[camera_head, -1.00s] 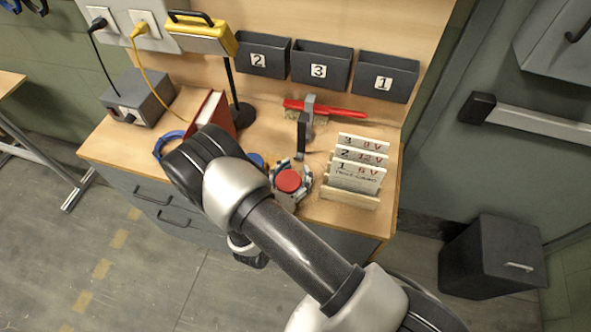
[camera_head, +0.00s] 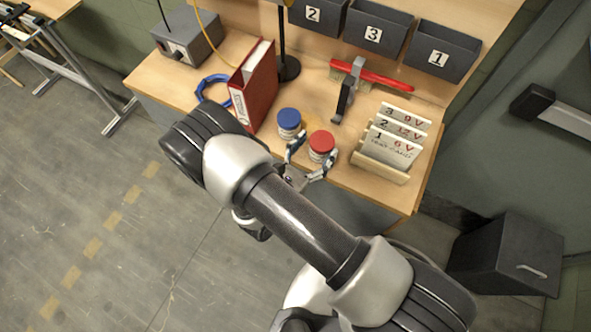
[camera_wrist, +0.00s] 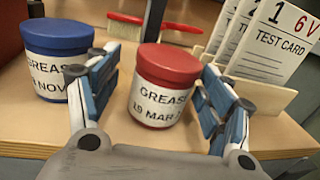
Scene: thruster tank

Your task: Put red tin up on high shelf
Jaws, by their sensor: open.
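The red tin (camera_head: 321,143) is a white-labelled grease tin with a red lid, upright on the workbench near its front edge. It also shows in the wrist view (camera_wrist: 164,88), where its label reads "GREASE" and "19 MAR". My gripper (camera_head: 314,153) is open. In the wrist view my gripper (camera_wrist: 160,72) has one finger on each side of the red tin, with visible gaps. The tin stands between the fingers toward their tips and is not gripped. I cannot make out a high shelf in these frames.
A blue-lidded tin (camera_head: 289,122) stands just left of the left finger. A card rack (camera_head: 380,165) is close on the right. Behind are a red binder (camera_head: 255,88), a red brush (camera_head: 372,75) and wall bins (camera_head: 373,35). A dark cabinet (camera_head: 505,255) stands right.

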